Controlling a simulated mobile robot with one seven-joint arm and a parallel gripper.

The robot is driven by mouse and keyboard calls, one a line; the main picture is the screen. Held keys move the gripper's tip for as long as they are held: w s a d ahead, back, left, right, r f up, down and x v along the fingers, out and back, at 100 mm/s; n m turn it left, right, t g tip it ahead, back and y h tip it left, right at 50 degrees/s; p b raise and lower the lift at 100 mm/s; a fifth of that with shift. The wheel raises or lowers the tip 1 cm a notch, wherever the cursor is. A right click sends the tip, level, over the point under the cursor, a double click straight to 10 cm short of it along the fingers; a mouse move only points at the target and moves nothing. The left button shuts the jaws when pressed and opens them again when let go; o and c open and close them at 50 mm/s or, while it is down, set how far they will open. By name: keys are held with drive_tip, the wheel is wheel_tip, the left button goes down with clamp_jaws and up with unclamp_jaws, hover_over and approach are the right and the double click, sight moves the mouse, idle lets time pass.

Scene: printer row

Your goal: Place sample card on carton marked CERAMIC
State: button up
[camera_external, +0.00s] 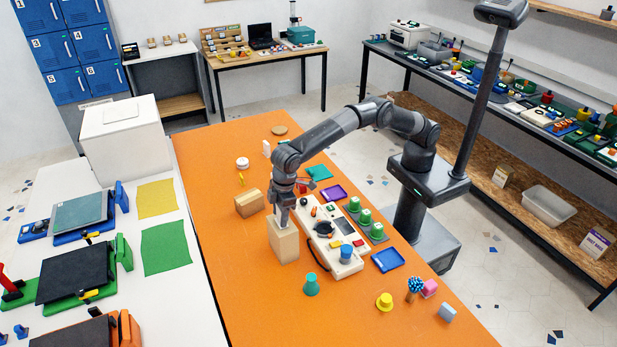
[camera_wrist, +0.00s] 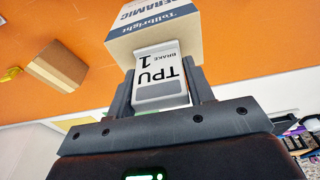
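The sample card (camera_wrist: 160,75) is white and grey and reads "TPU BRAKE 1". It sits between the two fingers of my gripper (camera_wrist: 162,88), which look shut on its sides. The carton marked CERAMIC (camera_wrist: 150,35) is tan with a white and dark blue printed face, just beyond the card in the wrist view. In the external view the tall tan carton (camera_external: 284,246) stands on the orange table, and my gripper (camera_external: 284,222) points down right at its top. I cannot tell whether the card touches the carton; the card is hard to make out there.
A second brown carton (camera_external: 249,204) lies to the left on the orange table (camera_external: 225,165). A white device panel (camera_external: 325,235) with knobs stands close on the right. A teal flask-like piece (camera_external: 311,285) is in front. The table's front left is clear.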

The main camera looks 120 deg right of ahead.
drive_tip(key=o, duration=0.4)
drive_tip(key=s+d+r, duration=0.1)
drive_tip(key=s+r, duration=0.2)
drive_tip(key=r, duration=0.6)
drive_tip(key=s+d+r, duration=0.2)
drive_tip(key=r, duration=0.7)
drive_tip(key=s+d+r+t, duration=0.1)
drive_tip(key=s+d+r, duration=0.35)
drive_tip(key=s, duration=0.55)
drive_tip(key=s+d+r+t, duration=0.1)
drive_tip(key=s+d+r, duration=0.35)
drive_tip(key=s, duration=0.55)
drive_tip(key=shift+t, duration=0.9)
drive_tip(key=s+d+f, duration=0.2)
drive_tip(key=s+f, duration=0.3)
drive_tip(key=s, duration=0.4)
drive_tip(key=s+d+f, duration=0.2)
drive_tip(key=s+f, duration=0.2)
drive_tip(key=s, duration=0.6)
drive_tip(key=s+d+f, duration=0.3)
drive_tip(key=s+f, duration=0.2)
drive_tip(key=s, duration=0.4)
drive_tip(key=shift+s+f, duration=0.15)
drive_tip(key=shift+f, duration=0.2)
